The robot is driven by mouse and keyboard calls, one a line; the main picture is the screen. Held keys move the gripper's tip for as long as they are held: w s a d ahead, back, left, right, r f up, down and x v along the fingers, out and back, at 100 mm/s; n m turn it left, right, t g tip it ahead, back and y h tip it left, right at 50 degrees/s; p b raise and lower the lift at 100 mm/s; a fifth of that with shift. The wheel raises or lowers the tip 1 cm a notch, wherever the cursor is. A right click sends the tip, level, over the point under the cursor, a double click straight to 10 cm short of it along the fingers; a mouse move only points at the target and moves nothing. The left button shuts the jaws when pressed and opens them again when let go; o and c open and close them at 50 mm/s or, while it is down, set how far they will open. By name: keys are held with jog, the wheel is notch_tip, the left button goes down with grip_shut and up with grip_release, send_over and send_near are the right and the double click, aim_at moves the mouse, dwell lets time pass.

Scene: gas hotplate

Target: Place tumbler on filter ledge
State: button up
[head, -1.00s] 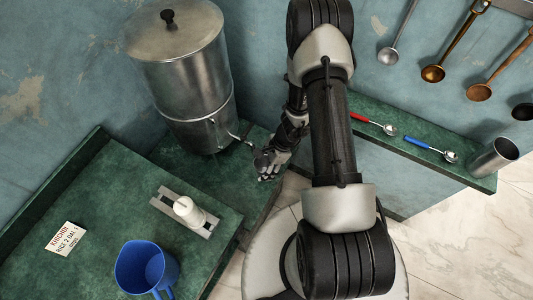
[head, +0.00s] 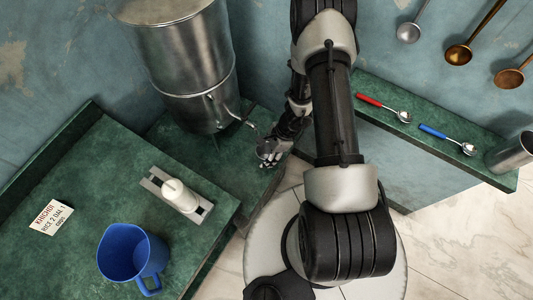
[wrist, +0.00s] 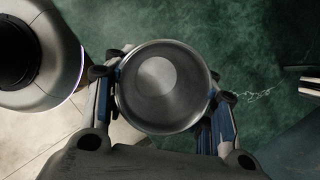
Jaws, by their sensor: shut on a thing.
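A small steel tumbler (wrist: 160,88) fills the middle of the wrist view, seen from above into its open, empty-looking inside. My gripper (wrist: 165,92) is shut on it, with one finger on each side. In the head view my gripper (head: 270,152) holds the tumbler (head: 265,147) by the front right edge of the green filter ledge (head: 195,150). The steel water filter (head: 190,75) stands on that ledge, and its thin tap (head: 240,118) points toward the tumbler. I cannot tell whether the tumbler's base touches the ledge.
A lower-left green counter holds a blue jug (head: 130,255), a white cylinder on a metal plate (head: 178,195) and a label card (head: 51,217). A right shelf (head: 420,115) bears red and blue spoons and a steel cup (head: 512,150). Ladles hang above it. Tiled floor shows below.

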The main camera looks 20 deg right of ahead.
jog(key=o, duration=1.1)
jog(key=shift+f, duration=0.15)
